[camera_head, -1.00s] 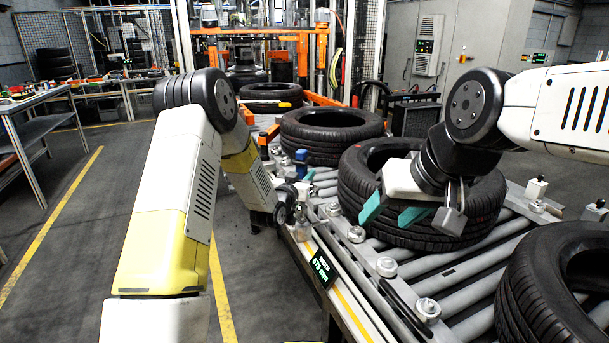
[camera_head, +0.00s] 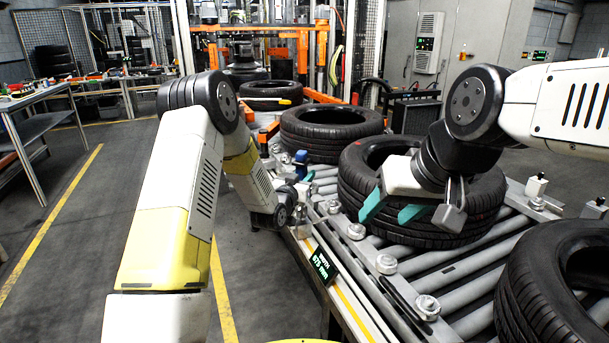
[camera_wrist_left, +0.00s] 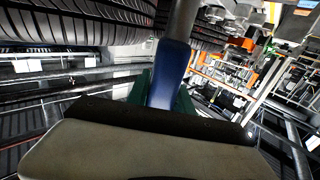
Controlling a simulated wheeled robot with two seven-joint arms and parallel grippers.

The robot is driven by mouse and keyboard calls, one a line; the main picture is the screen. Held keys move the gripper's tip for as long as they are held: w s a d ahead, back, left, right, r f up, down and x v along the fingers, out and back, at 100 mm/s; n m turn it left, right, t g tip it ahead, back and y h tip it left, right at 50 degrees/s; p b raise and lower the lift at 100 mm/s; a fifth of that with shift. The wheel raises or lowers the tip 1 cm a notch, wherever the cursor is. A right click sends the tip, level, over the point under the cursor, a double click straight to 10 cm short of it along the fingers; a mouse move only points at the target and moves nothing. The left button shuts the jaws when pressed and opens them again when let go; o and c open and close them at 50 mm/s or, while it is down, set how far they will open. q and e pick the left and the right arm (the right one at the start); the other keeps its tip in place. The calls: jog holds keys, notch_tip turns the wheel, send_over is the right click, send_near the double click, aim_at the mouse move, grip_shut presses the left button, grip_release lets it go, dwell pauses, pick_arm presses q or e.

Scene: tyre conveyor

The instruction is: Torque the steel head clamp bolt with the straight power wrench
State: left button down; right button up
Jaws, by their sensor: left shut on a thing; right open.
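My left gripper (camera_wrist_left: 165,92) is shut on a blue-handled tool (camera_wrist_left: 168,72), seen in the left wrist view. Its grey shaft runs up out of that view; I take it for the straight power wrench, and its tip is out of sight. In the head view, my left wrist is low beside the conveyor's near left edge, and its fingers are hidden. A small silver fitting (camera_head: 299,222) stands on that edge just right of the wrist; I cannot tell whether it is the clamp bolt. My right gripper (camera_head: 391,209) is open and empty in front of the middle tyre (camera_head: 353,190).
The roller conveyor (camera_head: 470,268) carries several tyres, one at the near right (camera_head: 530,275). A dark display (camera_head: 322,265) hangs on its front edge. A workbench (camera_head: 40,125) is at far left; floor between is clear.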

pick_arm(q)
jog(key=shift+f, duration=1.1)
dwell(5.5)
jog(key=shift+r, duration=0.1)
